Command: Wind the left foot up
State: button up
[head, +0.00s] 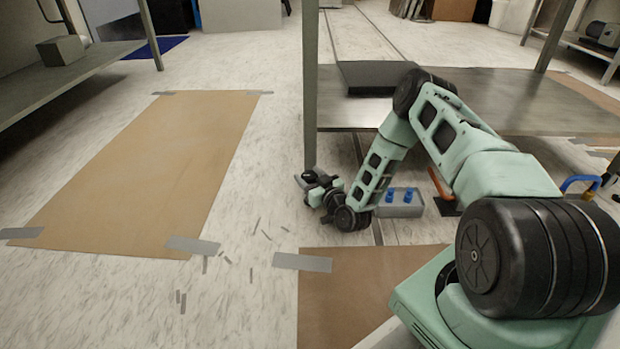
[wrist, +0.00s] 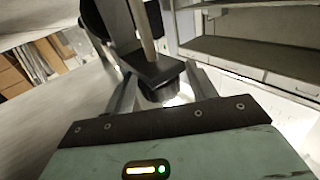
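The metal table (head: 530,100) stands ahead, and its near left leg (head: 310,80) comes down to the floor beside my gripper (head: 318,182). The foot under that leg is hidden by my gripper in the head view. In the wrist view, a black flat block with a pale rod rising from it lies just past my fingers (wrist: 160,85). A dark round piece (wrist: 155,92) sits below the block, between the two fingers. The fingers are spread, with a bright gap beside the right one. Contact with the round piece cannot be made out.
A grey tray with blue pieces (head: 405,209) and an orange-handled tool (head: 437,182) lie on the floor right of my gripper. Taped brown sheets lie on the left (head: 165,160) and in front (head: 340,295). A shelf (head: 60,80) stands at far left.

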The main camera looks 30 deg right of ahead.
jog(key=c, duration=0.7)
jog(key=shift+c, duration=0.2)
jog(key=shift+y, duration=0.3)
jog(key=n+y+p, duration=0.1)
jog(key=n+y, duration=0.2)
jog(key=y, duration=0.1)
jog(key=shift+g, duration=0.3)
jog(key=n+g+y, duration=0.1)
jog(key=n+y, duration=0.1)
jog(key=y, duration=0.1)
jog(key=n+g+y, duration=0.2)
jog(key=y, duration=0.1)
jog(key=shift+f+n, duration=0.15)
jog(key=shift+n, duration=0.15)
jog(key=n+g+y, duration=0.4)
jog(key=g+y, duration=0.1)
jog(key=shift+s+b, duration=0.1)
jog(key=shift+b, duration=0.25)
jog(key=shift+n+g+y, duration=0.9)
jog(key=shift+n+g, duration=0.9)
jog(key=shift+g, duration=1)
